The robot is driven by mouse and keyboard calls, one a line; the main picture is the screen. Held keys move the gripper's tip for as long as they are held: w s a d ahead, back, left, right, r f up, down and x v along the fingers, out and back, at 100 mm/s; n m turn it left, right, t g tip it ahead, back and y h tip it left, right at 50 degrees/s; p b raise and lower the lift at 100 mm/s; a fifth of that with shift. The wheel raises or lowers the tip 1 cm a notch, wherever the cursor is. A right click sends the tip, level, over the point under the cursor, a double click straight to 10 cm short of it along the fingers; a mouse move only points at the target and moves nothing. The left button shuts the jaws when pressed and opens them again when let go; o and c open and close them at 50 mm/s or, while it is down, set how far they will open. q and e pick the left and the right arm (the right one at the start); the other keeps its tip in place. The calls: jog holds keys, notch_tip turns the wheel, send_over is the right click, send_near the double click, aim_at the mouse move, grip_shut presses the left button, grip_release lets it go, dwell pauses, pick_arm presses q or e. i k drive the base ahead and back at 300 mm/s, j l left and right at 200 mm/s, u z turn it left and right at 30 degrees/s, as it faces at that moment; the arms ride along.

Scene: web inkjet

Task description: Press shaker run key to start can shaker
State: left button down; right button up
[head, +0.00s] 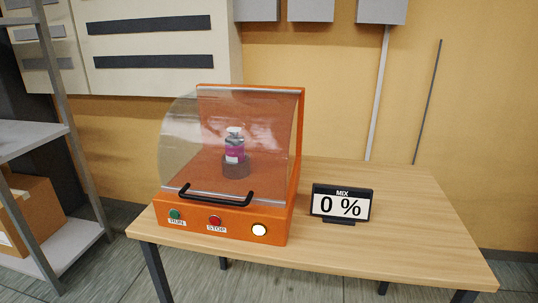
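The orange can shaker (295,150) stands on a wooden table. Its clear curved cover (185,140) is down, with a black handle (215,199) along the front. Behind the cover, a small bottle with a white cap and magenta label (234,147) stands upright on a dark round holder (236,168). The green key (175,214) labelled RUN is at the left of the front panel. The red key (215,220) labelled STOP is in the middle, and a white round light or button (259,230) is at the right. Neither of my grippers is in view.
A black display (342,204) reading "MIX 0 %" stands on the table (420,235) right of the shaker. The table's right part is clear. A grey metal shelf (30,138) with a cardboard box (38,208) stands at the left. Grey boxes (310,10) hang on the wall.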

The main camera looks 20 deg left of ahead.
aim_at(174, 214)
jog(key=u, duration=1.5)
